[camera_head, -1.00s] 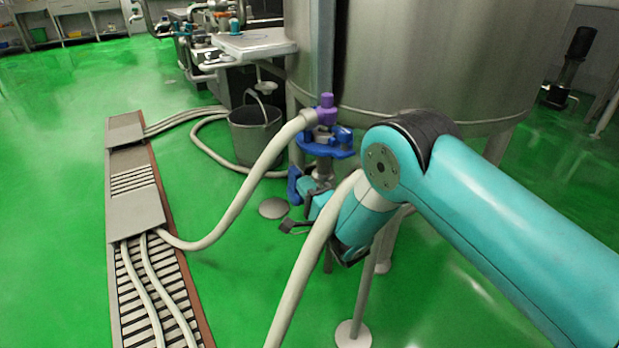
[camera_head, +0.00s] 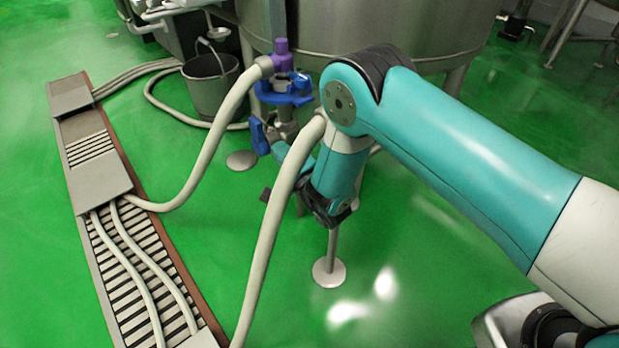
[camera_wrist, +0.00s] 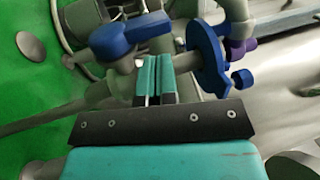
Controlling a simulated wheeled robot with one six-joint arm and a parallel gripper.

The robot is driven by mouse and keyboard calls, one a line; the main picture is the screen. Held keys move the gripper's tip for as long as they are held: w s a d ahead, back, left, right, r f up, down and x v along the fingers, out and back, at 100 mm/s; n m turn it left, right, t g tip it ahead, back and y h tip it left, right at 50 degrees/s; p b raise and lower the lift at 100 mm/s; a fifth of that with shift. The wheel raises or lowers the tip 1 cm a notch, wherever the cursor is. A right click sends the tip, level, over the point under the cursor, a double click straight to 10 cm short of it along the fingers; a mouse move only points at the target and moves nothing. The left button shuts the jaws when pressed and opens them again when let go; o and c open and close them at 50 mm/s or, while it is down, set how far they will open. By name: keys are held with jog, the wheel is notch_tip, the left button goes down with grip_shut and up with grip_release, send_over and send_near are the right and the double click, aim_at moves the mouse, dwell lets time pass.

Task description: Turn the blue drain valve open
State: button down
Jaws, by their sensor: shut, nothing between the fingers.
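The blue drain valve handle (camera_head: 259,136) hangs upright beside the lower outlet pipe under the steel tank. In the wrist view the blue handle (camera_wrist: 125,37) lies just beyond and to the left of my fingertips. My gripper (camera_wrist: 155,62) is shut, its two teal fingers close together with nothing between them. Its tips are very near the valve body and handle; I cannot tell whether they touch. In the head view my gripper (camera_head: 278,149) is beside the handle, partly hidden by a pale hose and my wrist.
A blue disc-shaped fitting (camera_head: 290,97) with a purple cap (camera_head: 281,47) sits above the valve. Pale hoses (camera_head: 205,150) run to a floor drain channel (camera_head: 98,178) at left. A bucket (camera_head: 209,92) stands behind. The green floor at right is mostly clear.

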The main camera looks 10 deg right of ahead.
jog(key=b+v, duration=1.1)
jog(key=b, duration=0.5)
jog(key=shift+d+b, duration=0.3)
jog(key=shift+d, duration=0.05)
jog(key=shift+s+f, duration=0.1)
